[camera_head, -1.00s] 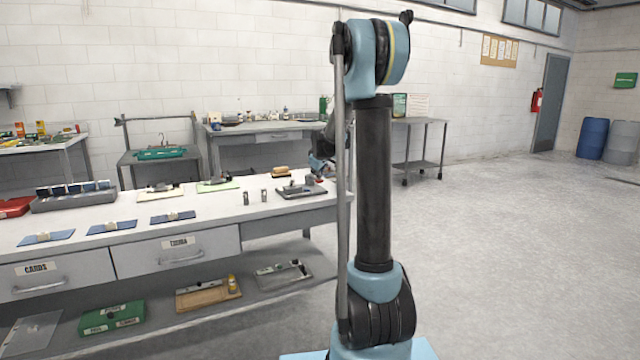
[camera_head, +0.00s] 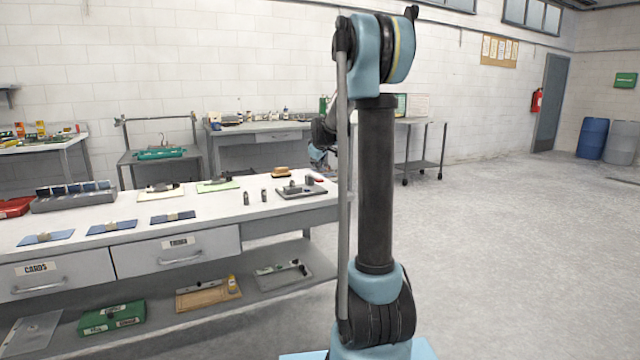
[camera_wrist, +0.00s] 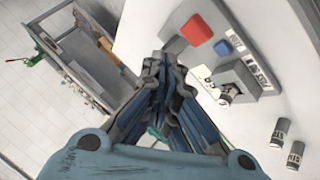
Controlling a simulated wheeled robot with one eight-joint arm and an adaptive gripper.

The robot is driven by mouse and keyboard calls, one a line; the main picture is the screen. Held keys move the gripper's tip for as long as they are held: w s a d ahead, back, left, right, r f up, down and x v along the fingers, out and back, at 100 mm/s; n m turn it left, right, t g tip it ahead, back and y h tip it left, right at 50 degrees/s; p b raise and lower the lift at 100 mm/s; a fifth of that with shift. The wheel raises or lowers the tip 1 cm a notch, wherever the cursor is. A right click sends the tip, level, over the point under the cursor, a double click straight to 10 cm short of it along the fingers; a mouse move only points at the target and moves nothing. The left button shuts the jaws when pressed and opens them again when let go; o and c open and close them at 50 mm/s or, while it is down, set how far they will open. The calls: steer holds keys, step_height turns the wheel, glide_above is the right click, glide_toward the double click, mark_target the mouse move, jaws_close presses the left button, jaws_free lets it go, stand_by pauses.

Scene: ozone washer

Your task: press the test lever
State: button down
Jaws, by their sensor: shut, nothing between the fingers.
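A dark grey fixture (camera_head: 300,191) lies at the right end of the white bench. In the wrist view the fixture (camera_wrist: 263,68) bears a red pad (camera_wrist: 197,30), a blue button (camera_wrist: 223,47) and a grey block with a round dark opening (camera_wrist: 231,92). The red pad looks like the lever's end; it also shows in the head view (camera_head: 315,175). The lettering is too small to read surely. My gripper (camera_wrist: 165,62) is shut and empty, its tips beside the red pad and apart from it in the picture. My arm hides the fingers in the head view.
Two small labelled cylinders (camera_wrist: 287,142) stand near the fixture. A tan block (camera_head: 281,172) sits behind it. The white bench (camera_head: 215,212) carries blue mats and a grey rack (camera_head: 72,197) further left. Open floor lies right of the bench.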

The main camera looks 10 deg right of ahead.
steer(key=shift+r, duration=1.2)
